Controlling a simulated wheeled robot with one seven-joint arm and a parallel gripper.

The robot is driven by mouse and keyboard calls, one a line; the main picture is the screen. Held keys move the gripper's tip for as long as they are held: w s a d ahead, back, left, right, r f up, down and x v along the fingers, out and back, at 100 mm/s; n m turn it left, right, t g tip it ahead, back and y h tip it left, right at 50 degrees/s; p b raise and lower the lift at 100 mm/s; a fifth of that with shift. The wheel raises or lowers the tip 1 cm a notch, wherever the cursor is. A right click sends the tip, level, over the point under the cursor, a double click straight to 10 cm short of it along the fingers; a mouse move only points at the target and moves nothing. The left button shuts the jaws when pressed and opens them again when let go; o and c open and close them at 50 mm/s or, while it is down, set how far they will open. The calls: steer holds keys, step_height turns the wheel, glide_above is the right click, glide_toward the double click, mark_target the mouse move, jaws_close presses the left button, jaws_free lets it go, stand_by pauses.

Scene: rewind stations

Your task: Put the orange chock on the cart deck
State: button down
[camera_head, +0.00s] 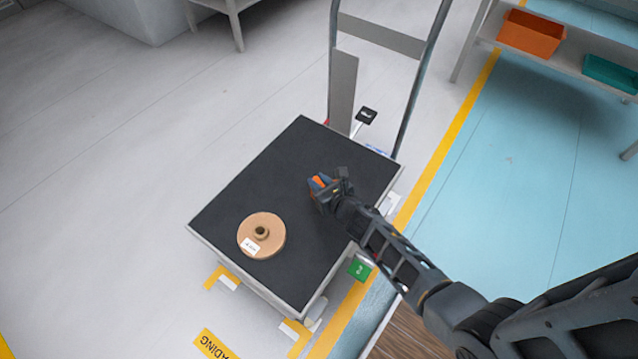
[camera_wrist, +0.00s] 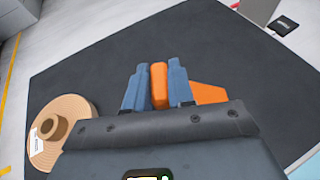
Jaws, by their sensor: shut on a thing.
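The orange chock (camera_wrist: 207,93) is held in my gripper (camera_wrist: 158,84), between its two blue-grey fingers in the wrist view. Part of the chock sticks out to the right of the fingers. In the head view the chock (camera_head: 318,182) shows as a small orange patch at the end of my gripper (camera_head: 316,187). The gripper is over the black cart deck (camera_head: 290,155), right of its middle. I cannot tell whether the chock touches the deck.
A tan reel (camera_head: 272,222) with a white label lies on the deck near its front left; it also shows in the wrist view (camera_wrist: 75,108). The cart's upright handle (camera_head: 409,95) stands at the far edge. A shelf with an orange bin (camera_head: 531,34) and teal bin (camera_head: 610,73) is upper right.

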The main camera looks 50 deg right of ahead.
steer(key=shift+f, duration=0.1)
steer(key=c, duration=1)
jaws_free()
steer(key=shift+o, duration=0.2)
steer(key=p+v, duration=0.2)
steer(key=v, duration=1)
steer(key=shift+p, duration=0.35)
